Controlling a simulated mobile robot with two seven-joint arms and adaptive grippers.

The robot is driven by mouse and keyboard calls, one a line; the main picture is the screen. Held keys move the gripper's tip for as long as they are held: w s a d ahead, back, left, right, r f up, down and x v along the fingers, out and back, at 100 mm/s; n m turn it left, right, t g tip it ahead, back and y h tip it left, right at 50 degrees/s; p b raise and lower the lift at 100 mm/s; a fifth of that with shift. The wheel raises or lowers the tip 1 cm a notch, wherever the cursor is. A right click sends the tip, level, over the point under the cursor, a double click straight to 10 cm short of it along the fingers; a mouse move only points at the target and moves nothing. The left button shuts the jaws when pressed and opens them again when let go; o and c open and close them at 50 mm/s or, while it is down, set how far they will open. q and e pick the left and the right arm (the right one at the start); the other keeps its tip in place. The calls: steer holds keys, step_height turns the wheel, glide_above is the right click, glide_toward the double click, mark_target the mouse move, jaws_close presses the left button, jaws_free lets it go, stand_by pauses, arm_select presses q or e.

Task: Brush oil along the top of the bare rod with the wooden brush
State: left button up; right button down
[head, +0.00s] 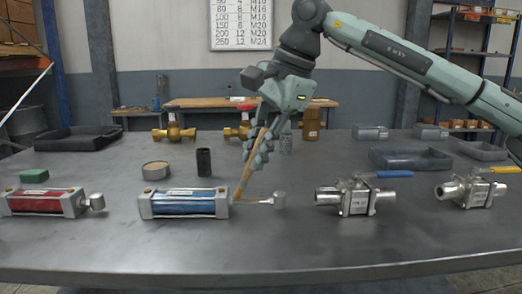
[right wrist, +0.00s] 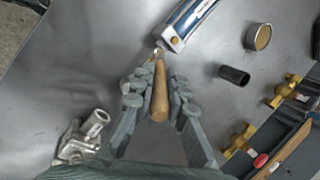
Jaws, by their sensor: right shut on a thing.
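The blue cylinder (head: 184,203) lies on the table, its bare rod (head: 258,201) reaching right to a grey end fitting (head: 280,199). The rod has a yellowish tint. My right gripper (head: 256,148) is shut on the wooden brush (head: 244,179), above and behind the rod. The brush slants down, its tip close to the rod beside the cylinder's right end cap; I cannot tell whether it touches. In the right wrist view the brush handle (right wrist: 160,95) lies between the fingers, its tip near the blue cylinder (right wrist: 190,18). The rod is mostly hidden there. My left gripper is not in view.
A red cylinder (head: 46,203) with a green block (head: 34,176) stands left. A round tin (head: 156,170) and black sleeve (head: 204,162) stand behind the blue cylinder. Dark trays (head: 410,158) lie farther back. The front table is clear.

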steer(key=shift+d, duration=0.15)
steer(key=shift+d, duration=0.75)
steer(key=shift+d, duration=0.1)
steer(key=shift+d, duration=0.8)
steer(key=shift+a, duration=0.1)
steer(key=shift+a, duration=0.85)
steer(key=shift+a, duration=0.15)
